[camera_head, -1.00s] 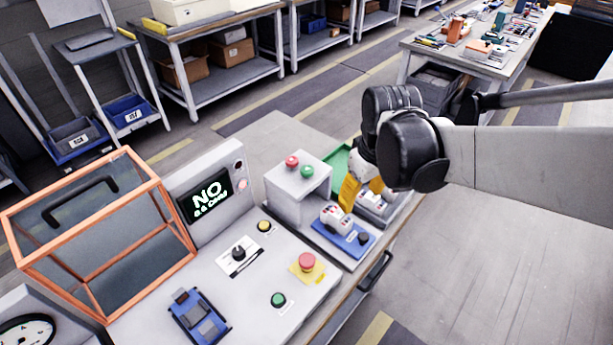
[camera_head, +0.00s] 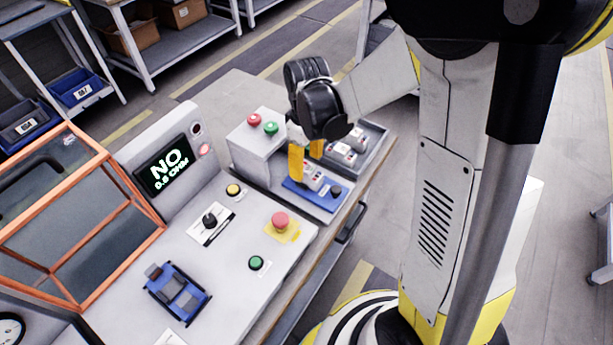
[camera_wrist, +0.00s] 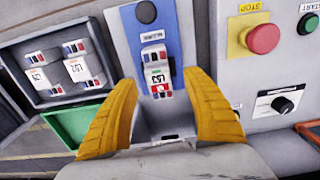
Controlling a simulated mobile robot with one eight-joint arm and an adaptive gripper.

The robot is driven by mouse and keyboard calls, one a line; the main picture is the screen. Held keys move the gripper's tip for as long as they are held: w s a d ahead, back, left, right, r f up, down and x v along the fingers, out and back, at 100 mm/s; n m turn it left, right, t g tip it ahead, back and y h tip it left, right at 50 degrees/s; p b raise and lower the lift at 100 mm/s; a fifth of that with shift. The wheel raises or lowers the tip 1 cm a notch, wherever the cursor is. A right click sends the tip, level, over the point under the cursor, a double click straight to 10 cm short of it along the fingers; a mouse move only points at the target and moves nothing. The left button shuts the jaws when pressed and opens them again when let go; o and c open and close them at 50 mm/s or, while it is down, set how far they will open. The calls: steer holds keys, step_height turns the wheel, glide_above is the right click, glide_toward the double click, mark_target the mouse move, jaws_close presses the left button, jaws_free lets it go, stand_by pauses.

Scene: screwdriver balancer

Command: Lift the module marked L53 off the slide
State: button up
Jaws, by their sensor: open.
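The module marked L53 (camera_wrist: 157,75) is white and grey with red and dark spots, and sits on the blue slide (camera_wrist: 177,35). In the head view the module (camera_head: 312,178) stands on the slide (camera_head: 318,197) beside a black knob (camera_head: 336,189). My gripper (camera_wrist: 160,112) is open and empty, its yellow fingers spread to either side of the module's near end in the wrist view. In the head view my gripper (camera_head: 306,162) is over the slide, and a finger hides part of the module. I cannot tell whether the fingers touch it.
A grey tray (camera_wrist: 40,100) holds modules marked L02 (camera_wrist: 78,68) and L29 (camera_wrist: 40,76). A green bin (camera_wrist: 75,125) is beside it. A red stop button (camera_wrist: 263,38) is to the right. A grey box with buttons (camera_head: 252,145) stands behind the slide.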

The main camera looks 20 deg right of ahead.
mark_target(307, 167)
step_height(307, 167, down, 4)
steer(key=shift+w+r+b, duration=0.1)
steer(key=shift+r+b, duration=0.1)
steer(key=shift+b, duration=0.45)
steer(key=shift+r, duration=0.1)
jaws_close()
steer(key=shift+r, duration=0.1)
step_height(307, 167, up, 5)
steer(key=p, duration=0.3)
steer(key=shift+d, duration=0.15)
steer(key=s+d+r+p, duration=0.3)
steer(key=s+d+r, duration=0.2)
steer(key=d, duration=0.4)
steer(key=shift+s+d+r, duration=0.25)
steer(key=shift+s+r, duration=0.15)
steer(key=shift+s, duration=0.4)
